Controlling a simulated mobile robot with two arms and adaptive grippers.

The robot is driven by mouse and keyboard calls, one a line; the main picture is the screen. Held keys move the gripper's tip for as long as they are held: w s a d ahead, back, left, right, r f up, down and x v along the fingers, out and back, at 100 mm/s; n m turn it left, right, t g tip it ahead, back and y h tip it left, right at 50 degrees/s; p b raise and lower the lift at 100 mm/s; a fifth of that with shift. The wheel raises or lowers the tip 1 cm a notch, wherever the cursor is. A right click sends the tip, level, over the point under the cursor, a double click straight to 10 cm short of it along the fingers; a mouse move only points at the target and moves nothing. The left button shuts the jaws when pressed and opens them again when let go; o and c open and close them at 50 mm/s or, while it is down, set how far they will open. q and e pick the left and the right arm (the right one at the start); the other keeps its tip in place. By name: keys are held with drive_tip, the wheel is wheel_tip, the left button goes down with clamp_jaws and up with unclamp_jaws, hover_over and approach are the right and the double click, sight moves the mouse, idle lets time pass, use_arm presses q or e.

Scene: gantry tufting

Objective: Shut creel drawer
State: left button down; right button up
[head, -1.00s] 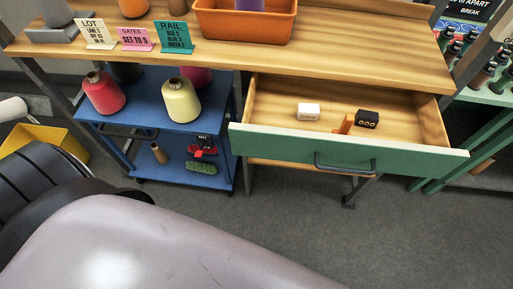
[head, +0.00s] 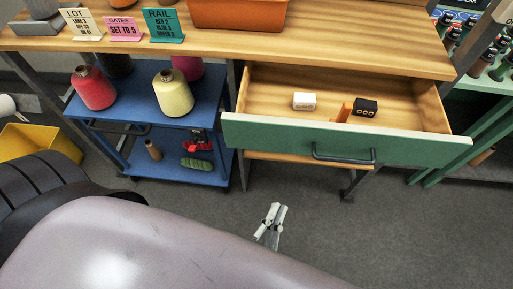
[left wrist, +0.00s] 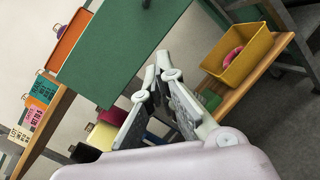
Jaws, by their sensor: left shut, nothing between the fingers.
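The creel drawer (head: 345,138) stands pulled out under the wooden table, with a green front and a dark bar handle (head: 343,158). Inside it lie a white block (head: 304,101), a black block (head: 366,107) and a small orange piece (head: 343,112). My left gripper (head: 276,208) is shut and empty, below and in front of the drawer, to the left of the handle and apart from it. My right gripper is not in view.
A blue trolley (head: 150,115) with yarn cones stands left of the drawer. The table top (head: 330,45) carries signs and an orange tray (head: 238,14). A green rack (head: 478,125) stands at the right. A yellow bin (left wrist: 250,55) shows on a low wooden shelf in the left wrist view.

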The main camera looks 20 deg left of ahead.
use_arm(q)
drive_tip(key=s+a+r+n+g+y, duration=0.1)
drive_tip(key=s+a+r+n+y, duration=0.2)
drive_tip(key=a+r+n+y, duration=0.5)
drive_tip(key=n+h+p, duration=0.3)
drive_tip(key=p, duration=0.2)
approach(258, 137)
drive_tip(key=x, duration=0.6)
drive_tip(key=shift+w+r, duration=0.1)
drive_tip(key=shift+r, duration=0.05)
drive_tip(key=shift+w+a, duration=0.2)
drive_tip(key=shift+w, duration=0.2)
